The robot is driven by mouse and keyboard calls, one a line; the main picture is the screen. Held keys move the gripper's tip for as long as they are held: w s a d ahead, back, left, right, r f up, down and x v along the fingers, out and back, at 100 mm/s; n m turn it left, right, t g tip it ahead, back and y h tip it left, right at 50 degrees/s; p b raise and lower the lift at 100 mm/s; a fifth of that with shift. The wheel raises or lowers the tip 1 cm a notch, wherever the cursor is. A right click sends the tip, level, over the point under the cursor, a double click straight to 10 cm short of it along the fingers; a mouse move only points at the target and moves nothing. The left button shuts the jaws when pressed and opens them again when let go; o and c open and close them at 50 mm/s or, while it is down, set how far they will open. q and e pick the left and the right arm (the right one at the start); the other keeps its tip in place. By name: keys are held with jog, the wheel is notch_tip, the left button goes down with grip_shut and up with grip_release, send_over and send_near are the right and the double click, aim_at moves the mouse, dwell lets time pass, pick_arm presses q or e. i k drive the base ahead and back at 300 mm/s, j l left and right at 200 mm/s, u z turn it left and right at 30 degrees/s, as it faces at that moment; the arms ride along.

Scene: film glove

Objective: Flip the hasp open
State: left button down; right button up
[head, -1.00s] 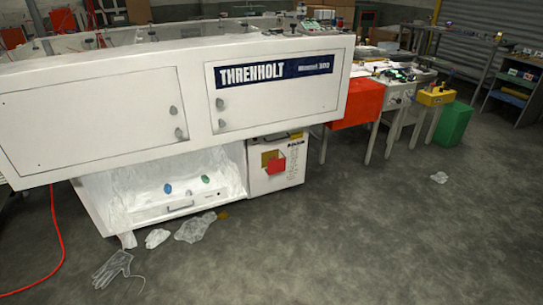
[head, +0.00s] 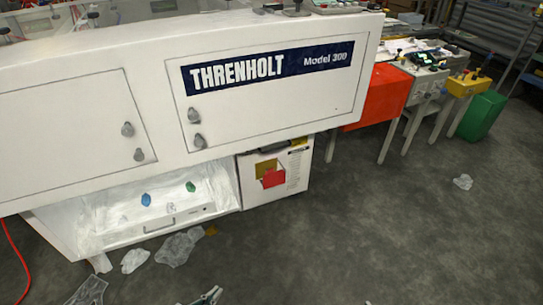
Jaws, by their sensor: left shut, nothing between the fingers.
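A white machine (head: 100,70) marked Threnholt Model 300 fills the left and middle of the head view. Its front has two panel doors. Grey latch-like fittings sit on the left door (head: 60,115) and on the right door (head: 265,105); I cannot tell which, if any, is the hasp.
A drawer lined with clear film (head: 165,215) is below the doors, beside a white box (head: 285,190) with a red patch. A red bin (head: 382,98) is at right. Floor at lower right is mostly open.

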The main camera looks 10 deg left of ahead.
aim_at(277, 178)
jog(key=i, duration=0.55)
jog(key=i+j+z, duration=0.1)
jog(key=i, duration=0.45)
